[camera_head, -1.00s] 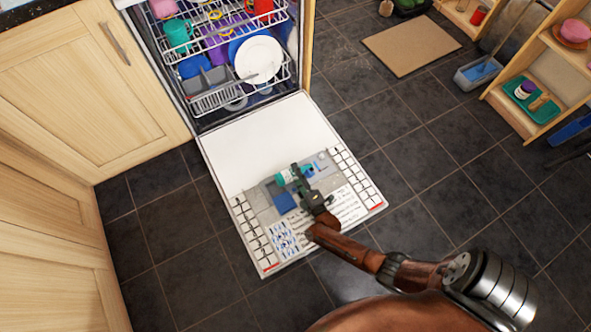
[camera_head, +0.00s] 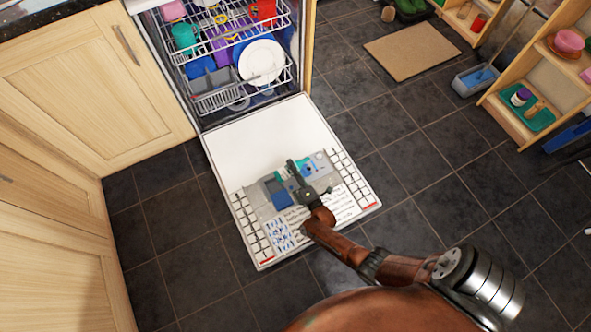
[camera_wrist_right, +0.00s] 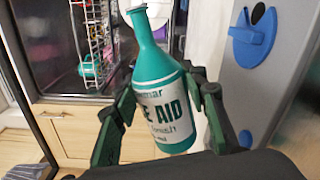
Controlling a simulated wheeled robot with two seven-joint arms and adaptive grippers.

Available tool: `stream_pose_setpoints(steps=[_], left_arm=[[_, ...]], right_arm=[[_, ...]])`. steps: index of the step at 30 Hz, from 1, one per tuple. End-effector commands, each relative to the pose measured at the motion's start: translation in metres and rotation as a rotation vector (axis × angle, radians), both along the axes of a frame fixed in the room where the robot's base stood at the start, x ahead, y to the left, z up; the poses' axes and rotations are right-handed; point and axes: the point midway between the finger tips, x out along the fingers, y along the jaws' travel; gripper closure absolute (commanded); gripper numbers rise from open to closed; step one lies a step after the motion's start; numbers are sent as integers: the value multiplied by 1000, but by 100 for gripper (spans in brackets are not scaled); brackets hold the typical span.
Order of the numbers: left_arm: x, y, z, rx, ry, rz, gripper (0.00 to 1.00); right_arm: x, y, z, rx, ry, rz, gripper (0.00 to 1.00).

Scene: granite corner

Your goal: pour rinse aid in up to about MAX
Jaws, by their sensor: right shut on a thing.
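My right gripper (camera_head: 293,170) is shut on the teal rinse aid bottle (camera_wrist_right: 158,75), which has a white label. In the wrist view the gripper's dark fingers (camera_wrist_right: 165,92) hold the bottle's body from both sides, and its neck points to the top of the picture. In the head view the gripper hides most of the bottle (camera_head: 282,173), held over the open dishwasher door (camera_head: 255,145). The grey dispenser panel (camera_head: 262,208) on the door has a blue lid (camera_head: 280,199). A round blue part (camera_wrist_right: 252,38) on the panel shows right of the bottle. I see no liquid. My left gripper is not in view.
Dish racks (camera_head: 225,100) with cups and a white plate (camera_head: 262,60) stand in the dishwasher behind the door. Cabinets (camera_head: 95,80) stand at the left. A mat (camera_head: 415,48), a blue-grey bin (camera_head: 474,78) and shelves are at the right. Dark tiled floor is free around the door.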

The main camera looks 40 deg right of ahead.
Motion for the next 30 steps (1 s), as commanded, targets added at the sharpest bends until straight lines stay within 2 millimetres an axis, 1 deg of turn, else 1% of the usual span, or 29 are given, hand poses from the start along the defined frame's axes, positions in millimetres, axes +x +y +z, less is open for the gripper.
stream_pose_setpoints(steps=[1,4,10,12,14,18,22,25,30], left_arm=[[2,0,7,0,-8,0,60],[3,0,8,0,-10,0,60],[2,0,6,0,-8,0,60],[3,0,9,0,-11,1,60],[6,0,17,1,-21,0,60],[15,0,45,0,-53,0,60],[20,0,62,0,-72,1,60],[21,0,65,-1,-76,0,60],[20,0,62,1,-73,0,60]], right_arm=[[2,-1,9,-30,1,-1,94],[1,-1,9,-67,12,-1,94],[0,-2,6,-69,15,-1,94],[0,-2,9,-78,16,-1,94],[0,-4,17,-115,23,-2,94],[0,-12,46,-285,58,-4,94],[-2,-19,62,-436,97,-4,94],[-4,-21,63,-497,115,-2,94],[-5,-21,59,-509,122,0,94]])
